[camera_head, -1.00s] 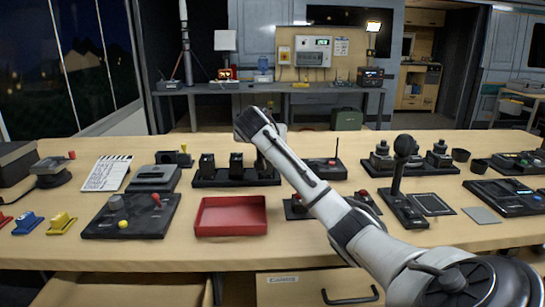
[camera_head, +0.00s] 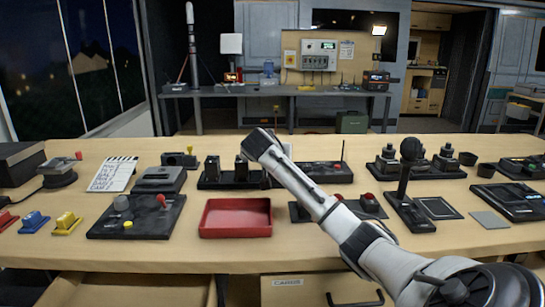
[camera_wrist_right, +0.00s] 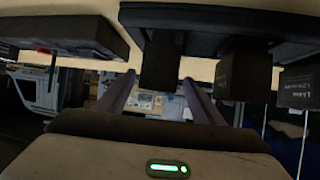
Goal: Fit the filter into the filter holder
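A thin plain grey square plate (camera_head: 490,219) lies on the table at the right, perhaps the filter. Beside it to the left lies a dark square frame with a grey face (camera_head: 438,208), perhaps the filter holder; I cannot tell for certain which is which. Both lie flat and apart. My right gripper (camera_head: 258,143) is well left of them, above the rack of black blocks. My left gripper is not in view.
The black rack (camera_head: 235,182) with upright blocks is close to my right gripper. A red tray (camera_head: 236,217) and a control panel (camera_head: 136,217) are at the left front. A tall black lever (camera_head: 409,165) stands left of the plates. Bare table lies along the front edge.

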